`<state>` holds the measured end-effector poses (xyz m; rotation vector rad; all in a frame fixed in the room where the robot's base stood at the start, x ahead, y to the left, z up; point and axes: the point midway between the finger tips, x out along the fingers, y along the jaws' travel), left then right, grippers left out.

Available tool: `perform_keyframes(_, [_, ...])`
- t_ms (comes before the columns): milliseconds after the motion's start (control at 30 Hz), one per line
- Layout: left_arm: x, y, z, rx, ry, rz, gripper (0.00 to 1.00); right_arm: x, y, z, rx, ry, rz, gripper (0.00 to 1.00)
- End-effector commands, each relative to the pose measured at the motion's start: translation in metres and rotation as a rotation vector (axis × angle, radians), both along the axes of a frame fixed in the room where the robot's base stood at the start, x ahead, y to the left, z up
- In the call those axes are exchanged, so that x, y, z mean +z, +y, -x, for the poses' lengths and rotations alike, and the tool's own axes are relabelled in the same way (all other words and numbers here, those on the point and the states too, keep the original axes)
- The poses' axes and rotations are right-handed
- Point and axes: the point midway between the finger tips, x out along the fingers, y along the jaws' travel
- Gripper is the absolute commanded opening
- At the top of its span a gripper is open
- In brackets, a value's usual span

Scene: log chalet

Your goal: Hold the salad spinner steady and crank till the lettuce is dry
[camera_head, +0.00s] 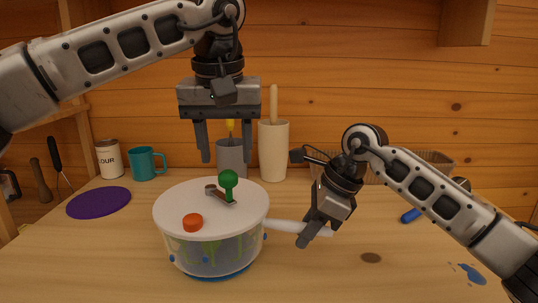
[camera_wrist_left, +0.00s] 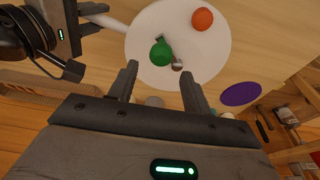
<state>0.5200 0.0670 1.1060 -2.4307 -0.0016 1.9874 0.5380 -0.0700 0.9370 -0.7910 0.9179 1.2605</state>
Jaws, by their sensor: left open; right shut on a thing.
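The salad spinner (camera_head: 170,208) stands upright on the table, with a white lid, a clear bowl with green lettuce inside and a blue base. A crank with a green knob (camera_head: 228,180) and an orange button (camera_head: 193,222) sit on the lid. A white handle (camera_head: 285,226) sticks out to the right. My right gripper (camera_head: 318,230) is shut on this handle. My left gripper (camera_head: 229,148) is open and empty above the lid, pointing down. In the left wrist view, the green knob (camera_wrist_left: 161,54) shows just beyond and between its fingers.
Behind the spinner stand a grey container (camera_head: 231,160) and a cream crock (camera_head: 273,150) with a wooden tool. A teal mug (camera_head: 145,164), flour canister (camera_head: 110,158) and purple mat (camera_head: 98,202) are at the left. A wire basket (camera_head: 425,160) is at the back right. The front right table is mostly clear.

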Motion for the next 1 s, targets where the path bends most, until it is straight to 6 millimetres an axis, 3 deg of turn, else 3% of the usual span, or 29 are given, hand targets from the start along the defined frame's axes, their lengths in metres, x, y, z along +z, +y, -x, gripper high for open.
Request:
perform_keyframes(300, [-0.037, 0.0, 0.0, 0.0, 0.002, 0.001, 0.49, 0.0, 0.0, 0.0, 0.0, -0.001, -0.001, 0.0])
perform_keyframes(733, [-0.045, 0.0, 0.0, 0.001, 0.0, 0.002, 0.49, 0.0, 0.0, 0.0, 0.0, -0.001, -0.001, 0.0])
perform_keyframes(767, [-0.045, 0.0, 0.0, 0.001, 0.0, 0.002, 0.46, 0.0, 0.0, 0.0, 0.0, -0.001, -0.001, 0.0])
perform_keyframes(867, [-0.045, 0.0, 0.0, 0.001, 0.0, 0.002, 0.18, 0.0, 0.0, 0.0, 0.0, -0.001, -0.001, 0.0])
perform_keyframes(1000, [-0.044, 0.0, 0.0, 0.001, 0.0, 0.002, 0.15, 0.0, 0.0, 0.0, 0.0, -0.001, -0.001, 0.0])
